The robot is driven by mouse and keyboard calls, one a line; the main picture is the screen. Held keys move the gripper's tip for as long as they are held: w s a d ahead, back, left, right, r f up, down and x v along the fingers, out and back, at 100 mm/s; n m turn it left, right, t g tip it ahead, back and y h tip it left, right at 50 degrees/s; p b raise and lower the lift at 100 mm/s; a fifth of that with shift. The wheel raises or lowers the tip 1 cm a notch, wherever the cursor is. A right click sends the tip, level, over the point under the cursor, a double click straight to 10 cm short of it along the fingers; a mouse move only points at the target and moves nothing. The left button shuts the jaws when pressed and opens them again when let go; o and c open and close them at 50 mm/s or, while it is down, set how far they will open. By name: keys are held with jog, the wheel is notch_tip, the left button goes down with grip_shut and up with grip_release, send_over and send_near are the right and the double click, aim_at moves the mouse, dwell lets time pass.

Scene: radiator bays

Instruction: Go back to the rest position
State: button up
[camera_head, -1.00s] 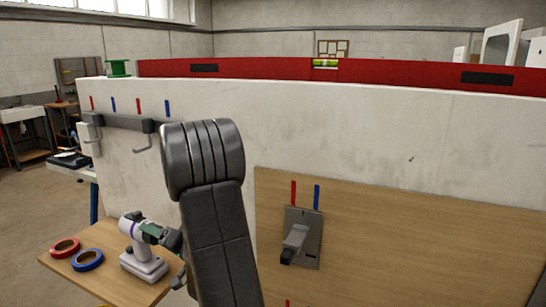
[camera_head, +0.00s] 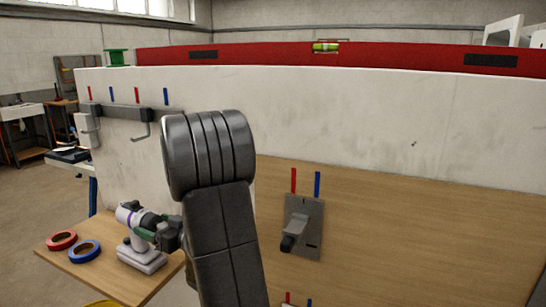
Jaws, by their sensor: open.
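A white power tool (camera_head: 131,215) with a purple band and a flat white foot stands upright on a wooden board at the lower left. My dark gripper (camera_head: 147,228), with green parts at its tips, is at the right side of the tool's head. It is open. I cannot tell whether the fingers touch the tool. My thick dark arm link rises in the middle of the view and hides part of the wrist.
Red tape (camera_head: 61,240) and blue tape (camera_head: 84,251) lie left of the tool.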

jog(key=shift+n, duration=0.5)
